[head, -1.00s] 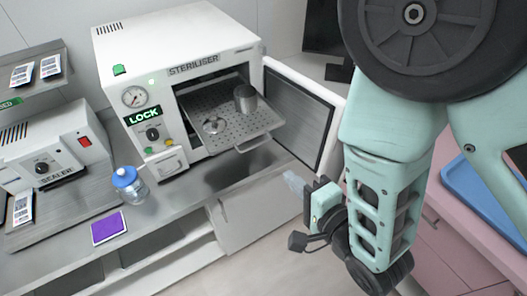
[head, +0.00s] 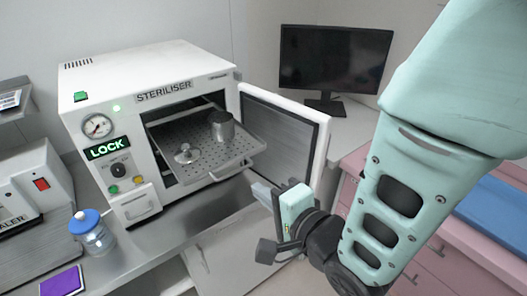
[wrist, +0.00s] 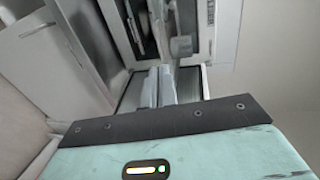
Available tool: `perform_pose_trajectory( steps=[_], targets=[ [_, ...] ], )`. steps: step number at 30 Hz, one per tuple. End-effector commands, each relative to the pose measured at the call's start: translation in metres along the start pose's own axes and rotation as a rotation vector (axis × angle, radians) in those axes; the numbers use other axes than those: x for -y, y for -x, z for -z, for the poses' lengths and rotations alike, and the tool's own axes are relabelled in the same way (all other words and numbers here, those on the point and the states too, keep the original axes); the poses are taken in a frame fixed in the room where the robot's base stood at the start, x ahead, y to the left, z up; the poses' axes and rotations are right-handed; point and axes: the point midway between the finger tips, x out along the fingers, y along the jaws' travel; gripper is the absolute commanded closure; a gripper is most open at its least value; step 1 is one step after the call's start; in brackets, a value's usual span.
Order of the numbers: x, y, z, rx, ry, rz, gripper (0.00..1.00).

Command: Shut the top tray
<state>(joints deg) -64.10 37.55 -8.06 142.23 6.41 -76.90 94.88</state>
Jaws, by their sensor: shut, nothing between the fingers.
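The tray (head: 205,135) is a perforated metal shelf sticking out of the open front of the white steriliser (head: 150,85). It has a looped handle (head: 232,170) on its front edge. A metal cup (head: 222,126) and a small metal lid-like piece (head: 187,154) sit on it. My gripper (head: 260,190) is shut and empty, to the right of and a little below the tray's front edge, apart from it in the head view. In the wrist view my gripper (wrist: 159,86) shows its fingers together, pointing toward the steriliser. No second tray can be made out.
The steriliser door (head: 285,125) stands open to the right, close behind my gripper. A blue-lidded jar (head: 92,235) and a purple pad (head: 62,283) are on the counter at left. A monitor (head: 335,60) stands behind. A pink cabinet (head: 430,250) is at right.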

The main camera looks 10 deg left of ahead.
Motion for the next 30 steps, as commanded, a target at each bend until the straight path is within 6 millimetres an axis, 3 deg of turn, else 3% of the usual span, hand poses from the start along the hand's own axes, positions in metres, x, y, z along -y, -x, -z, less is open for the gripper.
perform_pose_trajectory(
  steps=[6,12,30],
  targets=[
    [0.003,-0.037,-0.001,0.002,0.002,0.0,1.0],
    [0.002,-0.062,0.0,0.001,0.001,0.0,1.0],
    [0.001,-0.073,0.0,0.0,-0.001,0.002,1.0]
  ],
)
